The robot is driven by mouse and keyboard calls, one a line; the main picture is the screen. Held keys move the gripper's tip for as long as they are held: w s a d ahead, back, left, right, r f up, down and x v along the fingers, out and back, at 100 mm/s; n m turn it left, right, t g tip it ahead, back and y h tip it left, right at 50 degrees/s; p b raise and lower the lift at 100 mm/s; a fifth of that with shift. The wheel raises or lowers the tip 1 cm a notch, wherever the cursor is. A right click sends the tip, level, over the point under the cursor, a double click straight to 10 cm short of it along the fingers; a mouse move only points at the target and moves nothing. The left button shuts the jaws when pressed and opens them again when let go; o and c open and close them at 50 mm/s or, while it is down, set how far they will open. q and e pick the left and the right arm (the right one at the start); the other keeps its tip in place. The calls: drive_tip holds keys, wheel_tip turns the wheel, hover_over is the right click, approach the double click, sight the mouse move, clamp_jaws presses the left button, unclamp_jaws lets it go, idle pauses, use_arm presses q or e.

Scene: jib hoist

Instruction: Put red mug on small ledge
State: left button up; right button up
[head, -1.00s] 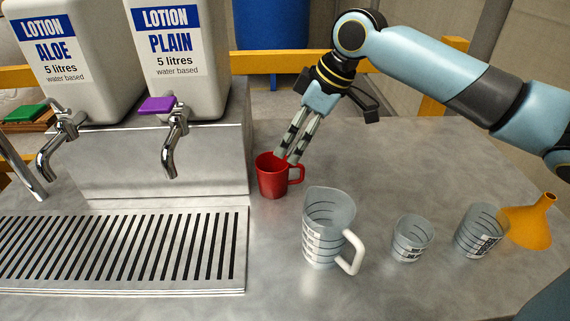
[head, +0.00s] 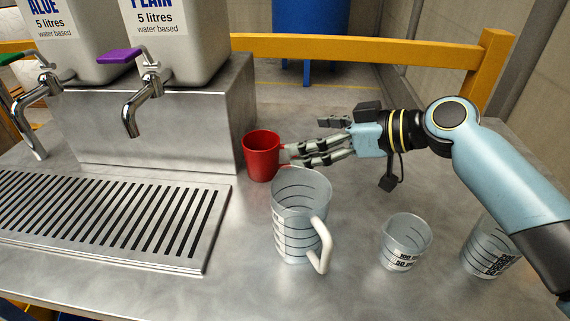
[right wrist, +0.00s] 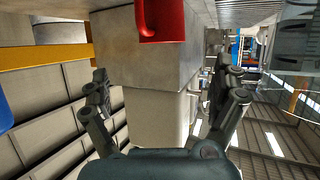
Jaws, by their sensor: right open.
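The red mug (head: 261,157) stands upright on the steel counter, by the front right corner of the steel block. Its handle side is covered by the fingers. My right gripper (head: 288,155) comes in level from the right, its fingertips at the mug's right side; I cannot tell if they touch. In the right wrist view the mug (right wrist: 161,20) is at the top, beyond and between the spread fingers (right wrist: 166,88), which hold nothing. No surface is clearly marked as the small ledge. My left gripper is out of view.
A clear measuring jug (head: 298,215) stands close in front of my right gripper. Two clear beakers (head: 405,242) (head: 488,250) stand at the right. The steel block (head: 165,130) carries lotion containers with taps; a slotted drip tray (head: 215,230) lies before it. A yellow rail (head: 370,52) runs behind.

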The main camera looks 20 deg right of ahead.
sight(248, 142)
drive_tip(key=x, duration=1.1)
drive_tip(key=shift+s+a+p, duration=0.1)
drive_tip(key=shift+p, duration=0.25)
drive_tip(key=c, duration=1.4)
drive_tip(key=shift+r, duration=0.1)
